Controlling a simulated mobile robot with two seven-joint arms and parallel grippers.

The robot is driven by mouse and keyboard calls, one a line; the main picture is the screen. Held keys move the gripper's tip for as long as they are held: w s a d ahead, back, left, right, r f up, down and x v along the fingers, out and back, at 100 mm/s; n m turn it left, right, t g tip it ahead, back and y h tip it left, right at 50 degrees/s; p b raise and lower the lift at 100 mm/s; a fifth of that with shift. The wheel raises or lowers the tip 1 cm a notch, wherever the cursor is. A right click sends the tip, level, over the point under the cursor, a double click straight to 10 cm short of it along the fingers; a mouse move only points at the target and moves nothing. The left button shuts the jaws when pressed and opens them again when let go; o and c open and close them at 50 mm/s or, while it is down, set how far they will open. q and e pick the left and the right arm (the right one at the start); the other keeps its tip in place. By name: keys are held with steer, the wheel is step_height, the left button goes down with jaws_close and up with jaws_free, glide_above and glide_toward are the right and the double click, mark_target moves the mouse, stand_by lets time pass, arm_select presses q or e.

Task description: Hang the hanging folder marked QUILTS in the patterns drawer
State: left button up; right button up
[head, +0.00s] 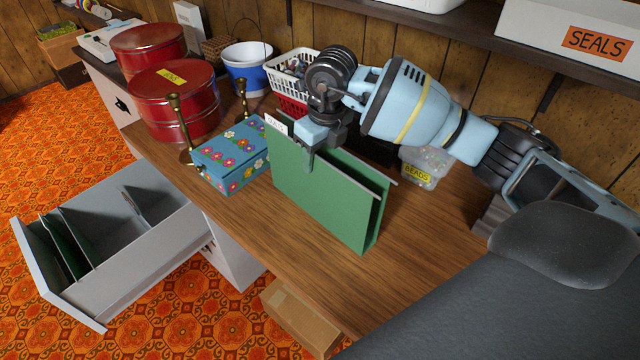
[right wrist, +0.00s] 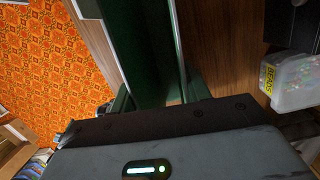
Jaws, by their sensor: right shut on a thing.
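The green hanging folder (head: 325,200) stands upright at the wooden worktop, a white tab (head: 276,124) at its left end. The tab's lettering is too small to read surely. My right gripper (head: 311,158) is shut on the folder's top edge near its left part. In the right wrist view the folder (right wrist: 150,55) runs away between the fingers (right wrist: 160,100). I cannot tell whether its bottom touches the worktop. The grey patterns drawer (head: 150,262) is pulled open at the lower left, with green folders (head: 65,245) near its front. My left gripper is not in view.
A flowered blue box (head: 232,155), brass candlesticks (head: 183,125) and red tins (head: 175,100) stand left of the folder. A white basket (head: 293,70) and a beads tub (head: 425,165) are behind. A cardboard box (head: 298,318) sits below the worktop (head: 420,235), whose front right is clear.

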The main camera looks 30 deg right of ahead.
steer(key=shift+c, duration=1.2)
steer(key=shift+r, duration=0.1)
